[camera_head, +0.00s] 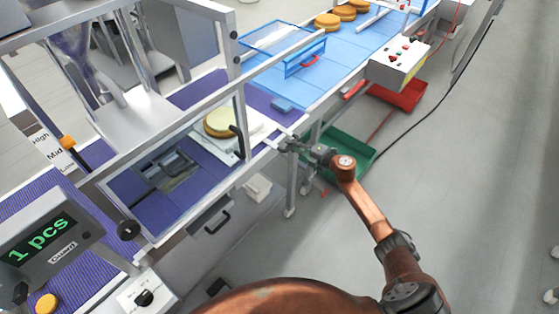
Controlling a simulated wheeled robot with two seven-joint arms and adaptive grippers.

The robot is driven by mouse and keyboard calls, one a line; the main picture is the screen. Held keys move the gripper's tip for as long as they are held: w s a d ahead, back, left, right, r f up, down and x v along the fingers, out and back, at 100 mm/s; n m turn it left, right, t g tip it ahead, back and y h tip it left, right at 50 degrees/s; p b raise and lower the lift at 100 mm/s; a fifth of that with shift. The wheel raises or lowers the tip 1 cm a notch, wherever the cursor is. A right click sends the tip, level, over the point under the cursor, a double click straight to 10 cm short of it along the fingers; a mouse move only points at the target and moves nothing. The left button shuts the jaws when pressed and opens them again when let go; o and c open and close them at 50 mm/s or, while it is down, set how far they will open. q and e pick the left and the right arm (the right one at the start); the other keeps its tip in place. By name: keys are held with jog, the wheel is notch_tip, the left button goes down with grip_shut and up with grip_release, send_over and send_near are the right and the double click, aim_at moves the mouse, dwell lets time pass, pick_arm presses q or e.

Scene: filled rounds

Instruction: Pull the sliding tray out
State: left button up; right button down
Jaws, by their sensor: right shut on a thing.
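The sliding tray (255,125) is a pale, flat piece inside the framed machine, with a yellow-topped round (220,122) resting on it. My right gripper (283,144) is at the tray's right, outer side, beside the machine's frame. It is shut on the tray's outer end, though the exact spot of contact is small and hard to make out. The frame's upright and a dark handle partly cover the tray. My left gripper is not in view.
A blue conveyor (345,62) with several browned rounds runs to the upper right. A green bin (349,150) and a red bin (404,95) stand below it, near my right arm. A display (45,243) reads "1 pcs".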

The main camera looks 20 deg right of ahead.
jog(key=w+d+b, duration=0.3)
jog(key=d, duration=0.3)
jog(key=shift+w+b, duration=0.15)
jog(key=shift+b, duration=0.15)
jog(key=shift+d+r, duration=0.1)
jog(key=c, duration=2)
grip_release()
jog(key=shift+w, duration=0.1)
jog(key=shift+o, duration=0.3)
jog(key=v, duration=1.2)
